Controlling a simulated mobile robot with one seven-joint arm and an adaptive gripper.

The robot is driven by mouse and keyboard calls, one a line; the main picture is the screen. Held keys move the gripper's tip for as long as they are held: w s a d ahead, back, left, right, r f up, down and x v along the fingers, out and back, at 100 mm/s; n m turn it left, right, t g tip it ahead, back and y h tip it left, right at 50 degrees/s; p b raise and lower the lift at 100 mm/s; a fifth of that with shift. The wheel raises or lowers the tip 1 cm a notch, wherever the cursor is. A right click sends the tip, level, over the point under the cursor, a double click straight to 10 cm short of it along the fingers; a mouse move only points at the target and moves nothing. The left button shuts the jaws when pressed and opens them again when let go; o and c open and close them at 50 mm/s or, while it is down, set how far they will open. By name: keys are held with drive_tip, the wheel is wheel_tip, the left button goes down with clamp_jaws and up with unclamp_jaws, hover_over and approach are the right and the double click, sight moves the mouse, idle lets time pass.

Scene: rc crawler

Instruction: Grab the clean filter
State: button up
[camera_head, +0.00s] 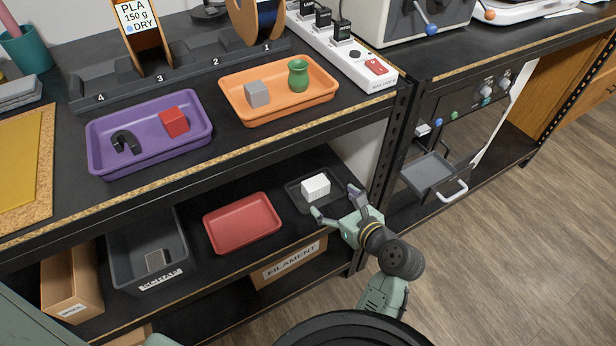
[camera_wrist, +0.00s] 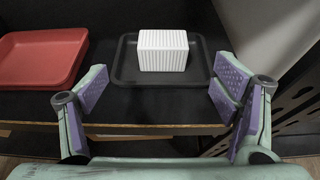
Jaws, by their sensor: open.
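The clean filter, a white ribbed block (camera_head: 316,187), sits on a small black tray (camera_head: 299,202) on the lower shelf. In the wrist view the white filter (camera_wrist: 163,51) stands ahead of my gripper, and the black tray (camera_wrist: 126,66) lies under it. My gripper (camera_head: 335,203) is open and empty at the front of that shelf, with its fingers spread to either side of the tray's front. In the wrist view my gripper (camera_wrist: 159,95) has its two purple-padded fingers wide apart, short of the filter and not touching it.
A red tray (camera_head: 242,222) lies left of the black tray; it also shows in the wrist view (camera_wrist: 40,58). A grey bin (camera_head: 148,252) holds a greyish square piece. The upper shelf with purple (camera_head: 150,164) and orange (camera_head: 280,115) trays overhangs. A shelf post (camera_head: 392,150) stands at right.

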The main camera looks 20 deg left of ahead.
sight(318, 186)
drive_tip(key=x, duration=0.5)
drive_tip(key=shift+w+a, duration=0.25)
drive_tip(key=shift+a, duration=0.1)
drive_tip(key=p+x, duration=0.1)
drive_tip(key=x, duration=0.4)
drive_tip(key=shift+w+d+r, duration=0.15)
drive_tip(key=shift+w, duration=0.05)
drive_tip(key=shift+c, duration=0.2)
drive_tip(key=c, duration=1.2)
